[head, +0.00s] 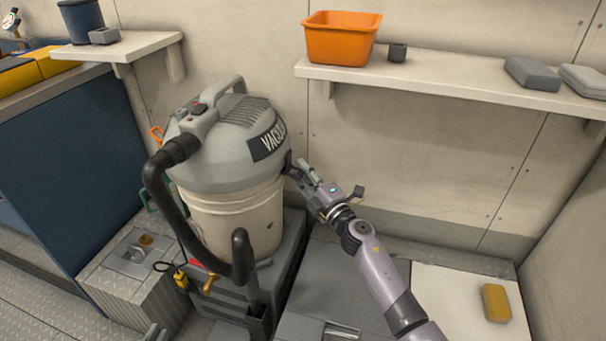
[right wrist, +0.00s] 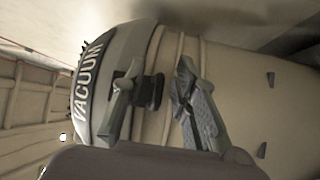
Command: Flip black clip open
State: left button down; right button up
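The vacuum (head: 225,150) has a grey domed lid with a "VACUUM" label and a beige drum. The black clip (right wrist: 153,92) sits at the rim where the lid meets the drum in the right wrist view. In the head view it is mostly hidden behind my right gripper (head: 296,170). My right gripper also shows in the right wrist view (right wrist: 160,98). Its fingers are spread, one on the lid side and one on the drum side of the clip; I cannot tell whether either touches it. My left gripper is not clearly seen.
An orange clip (head: 157,136) stands out on the lid's left side. The vacuum's black hose (head: 160,205) hangs in front. A shelf (head: 450,75) with an orange bin (head: 340,38) is above right. A yellow sponge (head: 496,303) lies on a white surface at lower right.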

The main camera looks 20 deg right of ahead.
jog(key=shift+c, duration=0.6)
grip_shut()
jog(key=shift+s, duration=0.1)
jog(key=shift+f, duration=0.1)
